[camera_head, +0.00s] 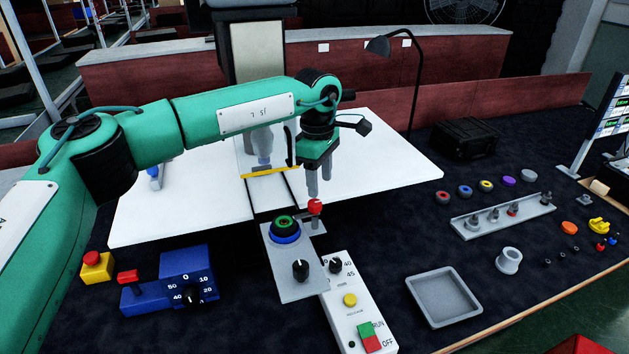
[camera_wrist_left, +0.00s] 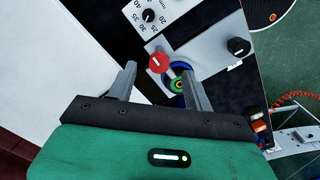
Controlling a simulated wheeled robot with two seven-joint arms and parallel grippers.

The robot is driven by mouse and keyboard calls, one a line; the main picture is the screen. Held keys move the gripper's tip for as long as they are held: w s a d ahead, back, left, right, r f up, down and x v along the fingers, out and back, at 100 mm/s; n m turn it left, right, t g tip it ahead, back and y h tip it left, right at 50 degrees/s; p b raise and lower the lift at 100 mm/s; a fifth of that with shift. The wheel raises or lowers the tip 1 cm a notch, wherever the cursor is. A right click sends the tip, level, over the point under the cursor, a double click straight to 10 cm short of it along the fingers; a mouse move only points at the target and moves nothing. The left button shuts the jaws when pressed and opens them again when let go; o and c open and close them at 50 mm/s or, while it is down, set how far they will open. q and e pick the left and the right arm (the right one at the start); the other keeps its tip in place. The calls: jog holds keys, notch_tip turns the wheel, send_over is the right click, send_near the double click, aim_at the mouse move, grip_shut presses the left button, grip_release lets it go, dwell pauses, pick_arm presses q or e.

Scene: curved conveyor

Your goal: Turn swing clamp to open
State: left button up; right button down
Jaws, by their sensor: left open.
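The swing clamp has a red knob (camera_head: 315,207) on a short post at the back right of a grey fixture plate (camera_head: 290,287). Beside it on the plate, a black part with a green centre (camera_head: 284,222) sits on a blue ring. My left gripper (camera_head: 319,188) points down right above the red knob, fingers apart. In the left wrist view, the red knob (camera_wrist_left: 158,62) lies just beyond and between the open fingertips (camera_wrist_left: 161,80), with the green centre (camera_wrist_left: 178,85) partly behind the right finger. I cannot tell whether a finger touches the knob. My right gripper is not in view.
A control box (camera_head: 355,306) with a dial and RUN/OFF switch stands right of the plate. A blue dial block (camera_head: 187,277) is at left. White tables (camera_head: 375,165) flank the fixture behind. A grey tray (camera_head: 443,297) and several small parts lie at right.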

aim_at(315, 202)
pick_arm(q)
jog(key=shift+w+a+r, duration=0.35)
jog(key=shift+w+a, duration=0.1)
jog(key=shift+w, duration=0.15)
jog(key=shift+s+a+y, duration=0.1)
jog(key=shift+a+y, duration=0.05)
jog(key=shift+y, duration=0.15)
jog(key=f, duration=0.1)
jog(key=s+f+p, duration=0.1)
jog(key=f, duration=0.1)
jog(key=shift+p, duration=0.3)
jog(key=f, duration=0.2)
jog(key=shift+w+f+p, duration=0.3)
jog(key=shift+s+f, duration=0.1)
jog(key=shift+f, duration=0.5)
jog(key=shift+c, duration=0.2)
jog(key=c, duration=0.9)
jog(key=shift+c, duration=0.2)
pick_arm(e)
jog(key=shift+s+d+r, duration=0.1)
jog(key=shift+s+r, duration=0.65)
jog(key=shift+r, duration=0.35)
